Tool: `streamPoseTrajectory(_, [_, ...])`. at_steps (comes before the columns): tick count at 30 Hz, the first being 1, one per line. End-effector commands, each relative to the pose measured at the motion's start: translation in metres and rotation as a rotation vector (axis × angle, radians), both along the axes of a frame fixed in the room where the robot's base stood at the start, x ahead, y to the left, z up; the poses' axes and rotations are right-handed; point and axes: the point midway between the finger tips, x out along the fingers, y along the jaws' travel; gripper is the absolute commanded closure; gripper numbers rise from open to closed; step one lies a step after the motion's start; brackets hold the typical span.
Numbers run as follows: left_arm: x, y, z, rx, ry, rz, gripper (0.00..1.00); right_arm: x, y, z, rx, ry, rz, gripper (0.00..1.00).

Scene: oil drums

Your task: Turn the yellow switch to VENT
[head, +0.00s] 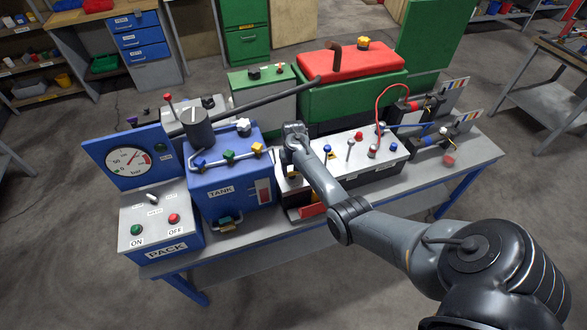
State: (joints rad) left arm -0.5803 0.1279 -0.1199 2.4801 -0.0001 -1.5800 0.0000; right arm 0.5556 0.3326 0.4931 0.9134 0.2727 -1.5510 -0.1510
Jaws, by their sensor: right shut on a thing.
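My right arm reaches in from the lower right. Its gripper (294,138) points down at the left end of the grey switch panel (338,168), beside the tank. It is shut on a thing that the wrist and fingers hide. No yellow switch shows clearly on the panel, and no VENT label can be read. A yellow knob (258,147) sits on the blue pipe of the blue tank (232,182), just left of the gripper and apart from it. Another yellow knob (363,43) is on the red lid. My left gripper is out of view.
Several small levers with blue and red tips stand right of my gripper. My forearm crosses the bench's front edge.

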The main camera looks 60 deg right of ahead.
Motion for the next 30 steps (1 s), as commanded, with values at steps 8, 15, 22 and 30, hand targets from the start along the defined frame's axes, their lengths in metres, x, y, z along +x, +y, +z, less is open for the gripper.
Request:
streamPoseTrajectory(8, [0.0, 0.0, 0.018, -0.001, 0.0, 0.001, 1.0, 0.0, 0.001, 0.004, 0.002, 0.001, -0.15, 0.67])
streamPoseTrajectory(15, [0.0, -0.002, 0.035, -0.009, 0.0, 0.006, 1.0, -0.001, 0.002, 0.003, 0.001, 0.002, -0.366, 0.67])
streamPoseTrajectory(22, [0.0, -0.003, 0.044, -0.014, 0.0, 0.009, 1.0, -0.001, 0.003, 0.002, 0.002, 0.001, -0.584, 0.67])
streamPoseTrajectory(30, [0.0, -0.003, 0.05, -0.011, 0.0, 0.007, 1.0, -0.001, 0.005, 0.001, 0.001, 0.0, -0.842, 0.67])
